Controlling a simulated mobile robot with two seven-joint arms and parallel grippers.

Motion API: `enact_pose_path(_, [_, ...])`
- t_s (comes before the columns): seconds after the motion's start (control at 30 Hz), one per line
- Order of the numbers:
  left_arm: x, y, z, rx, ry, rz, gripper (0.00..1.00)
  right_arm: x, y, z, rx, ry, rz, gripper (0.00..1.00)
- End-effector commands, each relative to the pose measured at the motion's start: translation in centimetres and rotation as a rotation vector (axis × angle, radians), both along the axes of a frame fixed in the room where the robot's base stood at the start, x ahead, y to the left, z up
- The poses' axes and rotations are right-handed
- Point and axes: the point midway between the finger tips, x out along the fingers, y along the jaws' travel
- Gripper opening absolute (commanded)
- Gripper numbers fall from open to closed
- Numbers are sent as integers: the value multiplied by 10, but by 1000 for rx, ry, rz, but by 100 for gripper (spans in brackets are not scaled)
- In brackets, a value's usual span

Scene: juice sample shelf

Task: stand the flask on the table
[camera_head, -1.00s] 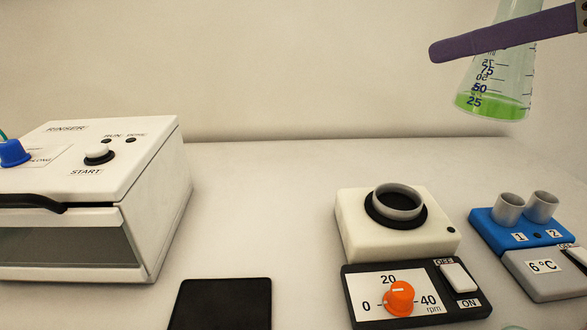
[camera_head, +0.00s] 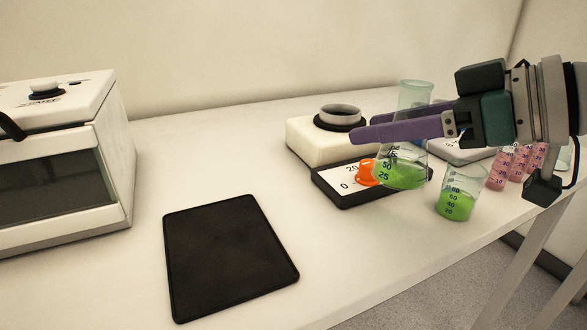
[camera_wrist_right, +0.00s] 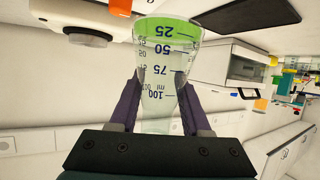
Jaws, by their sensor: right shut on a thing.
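The flask (camera_head: 402,173) is a clear conical vessel with blue graduations and green liquid in its bottom. My right gripper (camera_head: 405,130) is shut on the flask around its neck and holds it upright. In the head view the flask overlaps the front of the white device with the orange knob; its exact height above the table is hard to tell. In the right wrist view the flask (camera_wrist_right: 165,75) sits between the two purple fingers (camera_wrist_right: 158,100). The white table (camera_head: 220,155) runs below. My left gripper is not in view.
A black mat (camera_head: 230,255) lies on the table's front middle. A mixer with an orange knob (camera_head: 366,172) is behind the flask. A beaker of green liquid (camera_head: 458,204) and pink-filled vessels (camera_head: 500,170) stand at right near the edge.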

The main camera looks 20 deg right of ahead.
Motion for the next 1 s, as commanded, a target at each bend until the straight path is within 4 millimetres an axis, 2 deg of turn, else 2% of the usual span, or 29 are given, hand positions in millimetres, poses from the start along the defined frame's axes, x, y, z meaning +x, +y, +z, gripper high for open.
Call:
enact_pose_path(0.03, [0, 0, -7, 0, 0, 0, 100, 0, 0, -16, 4, 4, -2, 0])
enact_pose_path(0.1, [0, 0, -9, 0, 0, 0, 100, 0, 0, -28, 2, 2, 0, 0])
enact_pose_path(0.27, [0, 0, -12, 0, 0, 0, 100, 0, 0, -41, 0, -1, 0, 0])
enact_pose_path(0.5, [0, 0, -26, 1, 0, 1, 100, 0, 0, -77, 3, 2, 0, 0])
enact_pose_path(0.93, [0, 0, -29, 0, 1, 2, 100, 0, 0, -86, 0, -1, 0, 0])
enact_pose_path(0.97, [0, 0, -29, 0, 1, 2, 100, 0, 0, -86, 0, -1, 0, 48])
enact_pose_path(1.0, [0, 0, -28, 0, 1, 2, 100, 0, 0, -85, 0, -1, 0, 53])
